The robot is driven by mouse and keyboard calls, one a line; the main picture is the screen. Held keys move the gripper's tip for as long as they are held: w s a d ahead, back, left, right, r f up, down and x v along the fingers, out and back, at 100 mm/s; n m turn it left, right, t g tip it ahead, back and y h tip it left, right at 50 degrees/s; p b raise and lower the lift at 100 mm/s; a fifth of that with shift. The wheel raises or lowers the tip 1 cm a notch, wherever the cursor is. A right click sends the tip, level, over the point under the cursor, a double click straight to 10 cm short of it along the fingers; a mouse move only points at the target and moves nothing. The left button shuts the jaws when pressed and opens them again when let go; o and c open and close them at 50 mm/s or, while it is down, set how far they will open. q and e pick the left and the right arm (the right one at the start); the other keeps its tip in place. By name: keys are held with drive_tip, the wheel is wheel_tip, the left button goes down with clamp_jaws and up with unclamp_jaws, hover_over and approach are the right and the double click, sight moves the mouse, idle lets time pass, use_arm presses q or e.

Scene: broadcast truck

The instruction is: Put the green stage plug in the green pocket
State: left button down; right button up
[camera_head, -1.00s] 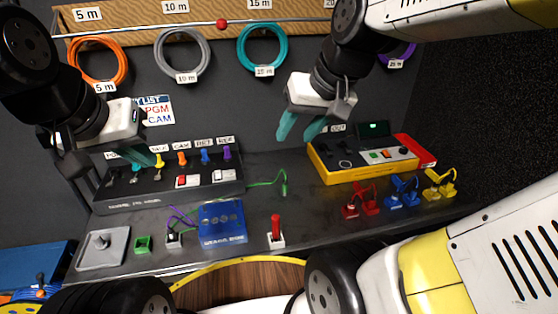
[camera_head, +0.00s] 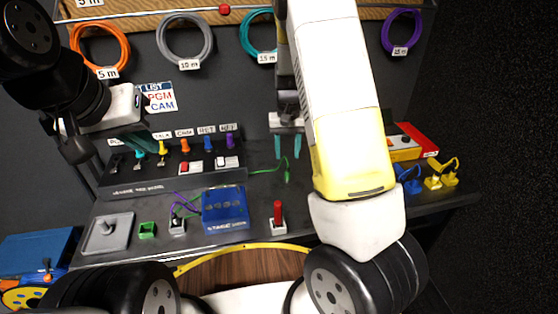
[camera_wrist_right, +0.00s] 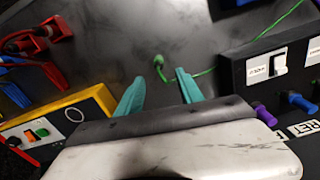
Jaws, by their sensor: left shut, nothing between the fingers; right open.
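The green stage plug (camera_head: 287,175) lies on the dark counter with its thin green cable trailing left. In the right wrist view the plug (camera_wrist_right: 158,62) sits just beyond the gap between my right fingertips, apart from them. My right gripper (camera_head: 287,150) is open and empty, pointing down close to the plug. It also shows in the right wrist view (camera_wrist_right: 161,78). The green pocket (camera_head: 147,230) is a small open green box on the counter's front left, and looks empty. My left gripper (camera_head: 140,142) is shut and empty near the panel at the left.
A blue box (camera_head: 225,208) and a red-handled lever (camera_head: 278,218) stand between plug and pocket. A grey plate with a knob (camera_head: 107,233) is left of the pocket. Yellow connectors (camera_head: 441,176) are at the right. The switch panel (camera_head: 175,178) stands behind.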

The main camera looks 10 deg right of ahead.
sight(288, 168)
drive_tip(key=f, duration=0.7)
drive_tip(key=shift+s+f, duration=0.3)
clamp_jaws()
